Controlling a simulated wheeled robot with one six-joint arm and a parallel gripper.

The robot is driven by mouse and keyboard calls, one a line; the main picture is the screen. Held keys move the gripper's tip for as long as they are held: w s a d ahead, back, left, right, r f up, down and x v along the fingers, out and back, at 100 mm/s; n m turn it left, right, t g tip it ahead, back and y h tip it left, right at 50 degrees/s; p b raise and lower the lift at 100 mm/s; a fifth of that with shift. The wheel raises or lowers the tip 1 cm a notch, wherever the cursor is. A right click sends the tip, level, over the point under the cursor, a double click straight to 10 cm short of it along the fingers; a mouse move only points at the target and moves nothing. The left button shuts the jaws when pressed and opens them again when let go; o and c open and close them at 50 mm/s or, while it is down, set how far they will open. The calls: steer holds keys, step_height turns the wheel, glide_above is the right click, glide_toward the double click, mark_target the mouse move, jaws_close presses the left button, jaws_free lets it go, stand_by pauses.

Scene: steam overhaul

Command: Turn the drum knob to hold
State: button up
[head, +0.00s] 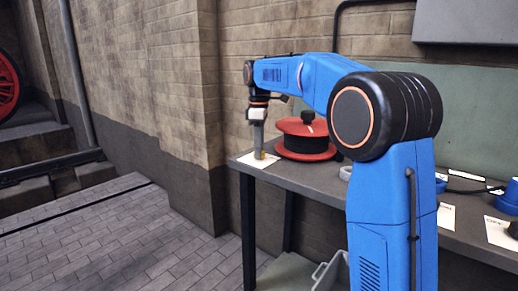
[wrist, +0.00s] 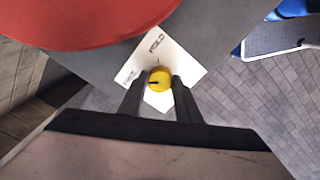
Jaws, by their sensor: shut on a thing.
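A round yellow knob (wrist: 159,79) with a black pointer mark sits on a white card (wrist: 185,58) in the wrist view. The pointer mark points left in that view. Small print stands at the card's upper edge and its left corner; it is too blurred to read surely. My gripper (wrist: 159,91) reaches down with one finger on each side of the knob and is shut on it. In the head view my gripper (head: 259,152) is over the white card (head: 248,162) at the bench's left end; the knob is mostly hidden behind the fingers.
A red drum (head: 306,126) with a black middle stands on the grey bench (head: 335,180), close right of my gripper. Its red rim (wrist: 85,18) fills the wrist view's top left. Cards and blue parts lie farther right. A brick wall (head: 285,40) rises behind.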

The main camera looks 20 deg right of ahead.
steer(key=m, duration=0.4)
steer(key=shift+m, duration=0.3)
steer(key=m, duration=0.9)
steer(key=shift+m, duration=1.9)
steer(key=o, duration=1.1)
steer(key=shift+c, duration=0.2)
steer(key=shift+r, duration=0.1)
step_height(320, 180, up, 17)
steer(key=shift+r, duration=0.1)
